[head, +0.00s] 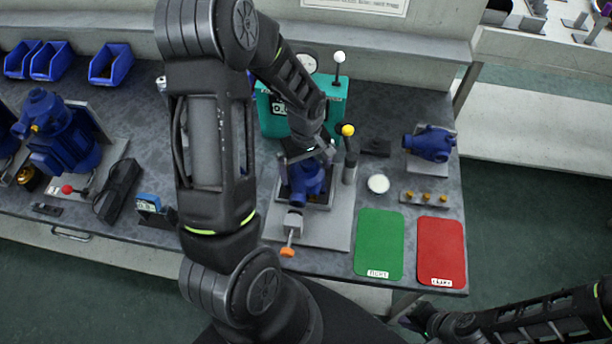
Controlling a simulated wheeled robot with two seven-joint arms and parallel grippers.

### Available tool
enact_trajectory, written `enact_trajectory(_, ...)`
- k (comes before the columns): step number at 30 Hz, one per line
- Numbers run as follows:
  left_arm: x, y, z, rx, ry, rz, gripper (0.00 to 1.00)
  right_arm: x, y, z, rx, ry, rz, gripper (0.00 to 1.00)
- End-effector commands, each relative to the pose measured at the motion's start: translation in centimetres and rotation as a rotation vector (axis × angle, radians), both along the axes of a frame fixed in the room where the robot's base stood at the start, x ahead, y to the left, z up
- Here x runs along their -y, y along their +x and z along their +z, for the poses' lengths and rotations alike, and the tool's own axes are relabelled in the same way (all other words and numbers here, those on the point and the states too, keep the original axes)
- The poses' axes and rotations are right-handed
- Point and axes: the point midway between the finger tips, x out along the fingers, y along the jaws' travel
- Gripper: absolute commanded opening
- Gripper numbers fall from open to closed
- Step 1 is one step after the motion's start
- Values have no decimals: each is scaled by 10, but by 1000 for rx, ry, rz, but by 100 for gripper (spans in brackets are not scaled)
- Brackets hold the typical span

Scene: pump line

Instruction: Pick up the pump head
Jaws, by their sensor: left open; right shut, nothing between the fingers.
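A blue pump head (304,182) sits in a grey fixture (335,228) at the middle of the bench. A second blue pump part (432,145) rests on a grey stand at the right; I cannot tell from its look alone which one the task names. My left gripper (308,155) is open, pointing down just above the far side of the pump head in the fixture. Its fingers partly cover that head, and I cannot tell whether they touch it. My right gripper (412,322) is shut and empty, low at the right, off the bench's front edge.
A clamp with an orange knob (287,252) is at the fixture's front. A yellow-knobbed lever (348,131) stands close to its right. Behind is a teal test box (334,95). Green (379,245) and red (441,250) mats lie bare at front right. A white round dish (378,184) is nearby.

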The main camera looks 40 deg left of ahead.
Motion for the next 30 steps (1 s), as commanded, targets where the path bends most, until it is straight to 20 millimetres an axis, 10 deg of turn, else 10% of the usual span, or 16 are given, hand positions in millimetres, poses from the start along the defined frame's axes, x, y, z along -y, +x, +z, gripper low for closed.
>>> enact_trajectory(8,0,0,0,0,0,0,100,0,0,0,0,0,0,0)
enact_trajectory(30,0,0,0,0,0,0,39,0,0,0,0,0,0,0)
